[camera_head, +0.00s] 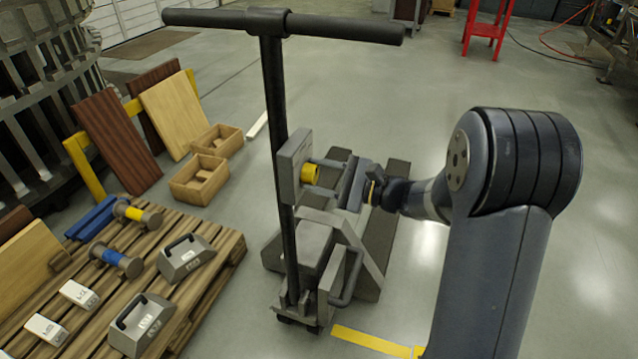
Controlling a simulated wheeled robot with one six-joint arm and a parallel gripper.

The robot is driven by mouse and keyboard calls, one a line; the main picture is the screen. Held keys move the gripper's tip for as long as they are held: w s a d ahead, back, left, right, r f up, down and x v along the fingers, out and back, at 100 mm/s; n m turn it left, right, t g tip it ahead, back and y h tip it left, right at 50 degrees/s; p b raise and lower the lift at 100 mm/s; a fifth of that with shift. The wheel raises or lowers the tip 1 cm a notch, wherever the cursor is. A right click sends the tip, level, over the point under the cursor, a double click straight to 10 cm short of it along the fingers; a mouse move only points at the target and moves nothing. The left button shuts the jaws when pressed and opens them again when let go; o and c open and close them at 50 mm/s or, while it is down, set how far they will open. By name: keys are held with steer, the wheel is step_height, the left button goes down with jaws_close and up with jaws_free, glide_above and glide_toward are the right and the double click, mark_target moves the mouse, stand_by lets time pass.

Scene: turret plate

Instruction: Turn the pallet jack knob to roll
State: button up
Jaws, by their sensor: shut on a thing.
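The pallet jack (278,150) stands upright in the middle of the head view, with a black T-shaped handle on top. A grey box (291,165) is fixed on its column. The yellow knob (309,174) sticks out of the right face of this box. My gripper (318,176) reaches in from the right, and its fingers are shut on the yellow knob. The fingers and the box partly hide the knob. Any markings around it, and the position it points to, cannot be read from here.
A wooden pallet (215,262) with grey weights, dumbbells and white blocks lies at the left. Wooden boxes (200,180) and leaning boards (172,112) stand behind it. The T-handle (335,28) spans above my gripper.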

stand_by(0.3)
steer(key=o, duration=1)
steer(key=shift+d, duration=0.15)
steer(key=v, duration=1)
steer(key=shift+s+d, duration=0.2)
steer(key=shift+d, duration=0.05)
